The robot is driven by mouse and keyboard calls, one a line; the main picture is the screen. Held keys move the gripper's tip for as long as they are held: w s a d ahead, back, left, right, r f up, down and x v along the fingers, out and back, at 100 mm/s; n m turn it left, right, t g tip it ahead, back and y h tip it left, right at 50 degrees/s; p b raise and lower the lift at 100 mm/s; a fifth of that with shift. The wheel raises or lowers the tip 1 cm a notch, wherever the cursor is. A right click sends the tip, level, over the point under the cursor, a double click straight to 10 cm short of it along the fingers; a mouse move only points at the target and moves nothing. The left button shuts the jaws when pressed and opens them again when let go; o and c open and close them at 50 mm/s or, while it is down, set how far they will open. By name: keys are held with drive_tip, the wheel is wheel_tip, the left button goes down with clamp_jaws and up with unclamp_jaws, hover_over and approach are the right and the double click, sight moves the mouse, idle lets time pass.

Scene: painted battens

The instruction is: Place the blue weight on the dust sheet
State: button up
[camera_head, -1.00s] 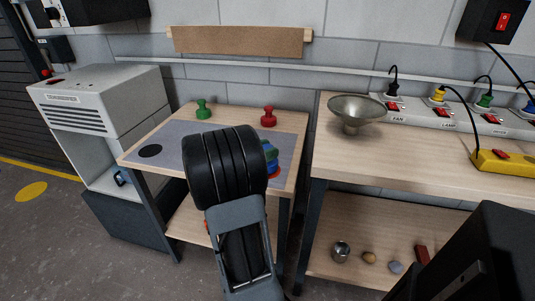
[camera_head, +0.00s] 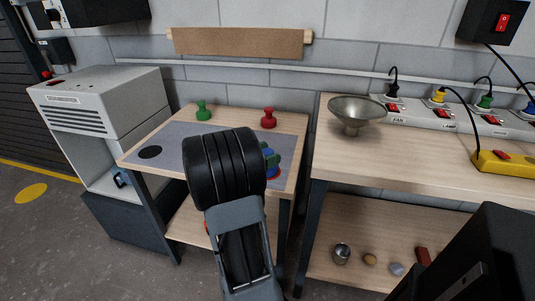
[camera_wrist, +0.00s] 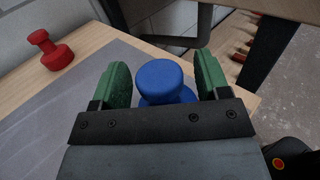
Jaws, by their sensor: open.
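The blue weight (camera_wrist: 164,80) has a round knob top and stands between the two green fingers of my gripper (camera_wrist: 162,68) in the wrist view. The jaws are open, with a gap visible on each side of the knob. In the head view the blue weight (camera_head: 268,153) is mostly hidden behind my black wrist and a green finger. A flat grey sheet (camera_head: 180,139), perhaps the dust sheet, lies on the small wooden table; it also shows in the wrist view (camera_wrist: 70,105). The weight's base and what it rests on are hidden.
A green weight (camera_head: 203,111) and a red weight (camera_head: 268,118) stand at the table's back. The sheet bears a black disc (camera_head: 150,152) at left and a red patch (camera_head: 274,172) at right. A bench (camera_head: 345,160) with a metal funnel bowl (camera_head: 357,109) stands to the right.

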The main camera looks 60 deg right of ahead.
drive_tip(key=shift+a+r, duration=0.1)
drive_tip(key=shift+r, duration=0.1)
drive_tip(key=p+v, duration=0.2)
drive_tip(key=v, duration=1)
drive_tip(key=s+a+f+m+t+y, duration=0.1)
drive_tip(key=a+m+t+y, duration=0.4)
drive_tip(key=a, duration=0.8)
drive_tip(key=s+a+f+m+t+y, duration=0.1)
drive_tip(key=a+f+m+t+y, duration=0.2)
drive_tip(key=a+m+t+y, duration=0.3)
drive_tip(key=shift+s+a+m+y, duration=0.2)
drive_tip(key=shift+a+m+y, duration=0.6)
drive_tip(key=shift+a+y, duration=2.55)
drive_tip(key=shift+a+h, duration=0.75)
drive_tip(key=shift+h, duration=0.2)
